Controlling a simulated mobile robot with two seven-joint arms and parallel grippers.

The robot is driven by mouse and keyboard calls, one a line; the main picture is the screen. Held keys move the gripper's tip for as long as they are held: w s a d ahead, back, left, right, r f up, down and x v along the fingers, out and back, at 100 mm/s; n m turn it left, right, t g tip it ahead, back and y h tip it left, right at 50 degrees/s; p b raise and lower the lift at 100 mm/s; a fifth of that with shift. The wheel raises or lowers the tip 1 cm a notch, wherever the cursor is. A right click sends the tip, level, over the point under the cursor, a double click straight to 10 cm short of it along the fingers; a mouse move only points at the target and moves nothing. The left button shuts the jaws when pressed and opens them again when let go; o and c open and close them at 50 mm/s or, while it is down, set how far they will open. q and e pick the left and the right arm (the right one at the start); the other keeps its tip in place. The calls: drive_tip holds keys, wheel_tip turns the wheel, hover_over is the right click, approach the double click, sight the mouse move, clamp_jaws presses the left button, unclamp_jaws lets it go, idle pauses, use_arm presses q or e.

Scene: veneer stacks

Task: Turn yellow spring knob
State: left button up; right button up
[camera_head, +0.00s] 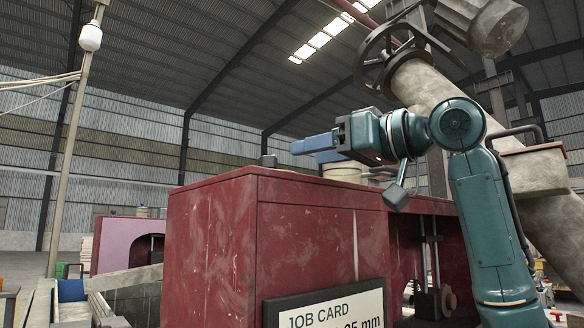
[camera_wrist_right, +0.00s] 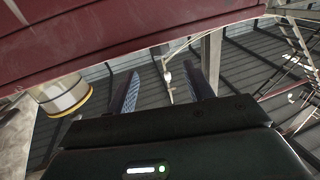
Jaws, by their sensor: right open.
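My right gripper (camera_head: 306,146) is above the top of the red machine housing (camera_head: 300,195) and points left. Its two blue fingers stand apart with nothing between them; they also show in the right wrist view (camera_wrist_right: 163,85). A cream cylinder (camera_head: 343,173) stands on the housing top below the gripper, partly hidden by it. In the wrist view a pale cylinder with a yellow band (camera_wrist_right: 66,102) is left of the fingers, apart from them. I cannot tell whether it is the yellow spring knob; no spring shows clearly. My left gripper is not in view.
A large grey pipe with a handwheel (camera_head: 393,57) rises behind my right arm. The air left of the gripper looks clear.

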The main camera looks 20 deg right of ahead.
drive_tip(key=b+v, duration=0.1)
drive_tip(key=v, duration=0.4)
drive_tip(key=shift+s, duration=0.1)
idle(0.5)
